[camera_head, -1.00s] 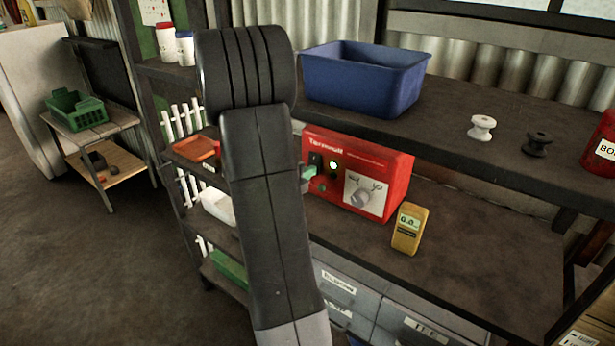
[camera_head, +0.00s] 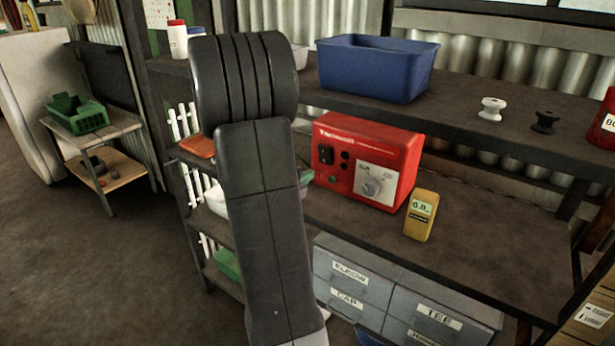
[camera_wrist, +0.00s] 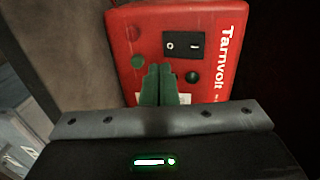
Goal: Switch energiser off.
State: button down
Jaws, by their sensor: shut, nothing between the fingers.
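The energiser (camera_head: 400,150) is a red box on the bench under the shelf, marked "Tarnvolt" in the wrist view (camera_wrist: 205,18). Its black rocker switch (camera_head: 326,153) is on the left of its front. In the wrist view the rocker (camera_wrist: 183,45) shows O and I; which side is pressed I cannot tell. A small lamp (camera_head: 345,155) beside it looks dark. My gripper (camera_wrist: 158,72) has its green fingers shut and empty, pointing at the panel just below the rocker, apparently clear of it. In the head view my arm mostly hides the gripper.
A yellow meter (camera_head: 421,215) stands right of the energiser. A blue bin (camera_head: 375,70), a white insulator (camera_head: 491,108) and a black one (camera_head: 545,121) are on the shelf above. Labelled drawers (camera_head: 400,292) are below. The bench is clear at right.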

jog(key=s+a+f+b, duration=0.1)
jog(key=s+a+f, duration=0.1)
jog(key=s+a, duration=0.2)
jog(key=shift+s+a, duration=0.15)
jog(key=shift+s, duration=1)
jog(key=shift+w+r, duration=0.1)
